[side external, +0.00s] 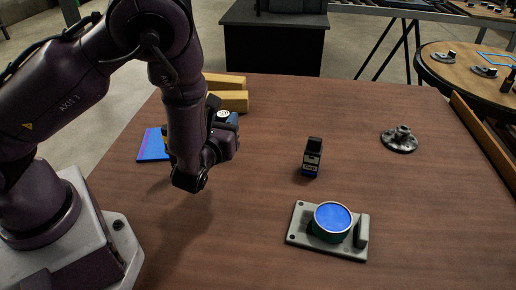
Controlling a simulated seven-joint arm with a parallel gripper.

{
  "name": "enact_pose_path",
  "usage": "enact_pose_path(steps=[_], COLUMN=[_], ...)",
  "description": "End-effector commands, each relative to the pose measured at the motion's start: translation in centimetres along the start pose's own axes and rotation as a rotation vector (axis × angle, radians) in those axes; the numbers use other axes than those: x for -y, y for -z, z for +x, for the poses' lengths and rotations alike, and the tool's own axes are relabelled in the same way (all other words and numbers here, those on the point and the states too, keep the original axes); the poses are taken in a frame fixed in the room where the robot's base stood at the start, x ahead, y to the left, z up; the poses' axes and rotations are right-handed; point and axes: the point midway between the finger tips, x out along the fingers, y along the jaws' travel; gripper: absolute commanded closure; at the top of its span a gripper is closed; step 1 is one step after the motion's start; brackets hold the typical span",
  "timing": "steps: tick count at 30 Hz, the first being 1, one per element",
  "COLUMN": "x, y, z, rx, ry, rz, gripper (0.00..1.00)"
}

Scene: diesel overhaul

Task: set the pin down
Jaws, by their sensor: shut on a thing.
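My gripper (222,131) is on the far side of my wrist, low over the left part of the table, and is largely hidden by my own arm. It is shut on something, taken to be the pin. The pin itself cannot be made out, nor whether it touches anything. A blue mat or tray with a purple edge (151,147) lies on the table, partly behind my arm.
Yellow blocks (231,101) lie behind my gripper. A small dark bottle-like object (312,158) stands mid-table. A blue-topped round part (332,218) sits in a grey fixture (301,233) at the front. A metal flanged part (400,143) lies right. Bare wood (255,190) is between.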

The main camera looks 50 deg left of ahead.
Motion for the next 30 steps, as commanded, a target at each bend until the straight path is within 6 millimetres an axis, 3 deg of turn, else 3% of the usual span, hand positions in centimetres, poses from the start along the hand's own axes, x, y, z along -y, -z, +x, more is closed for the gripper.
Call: enact_pose_path(steps=[3, 6, 11, 21, 27, 30], x=[-2.1, -2.6, -1.3, 2.2, 3.4, 3.7], y=[-0.8, -0.9, 0.4, 4.6, 7.9, 8.6], z=[2.8, 4.1, 5.9, 12.9, 15.3, 15.9], rx=[0.003, 0.002, 0.003, 0.001, 0.001, 0.001], ry=[-0.027, -0.014, 0.010, 0.010, 0.009, 0.009], rz=[0.000, 0.001, -0.002, 0.000, -0.001, -0.002], gripper=[1.00, 1.00, 1.00, 1.00, 1.00, 1.00])
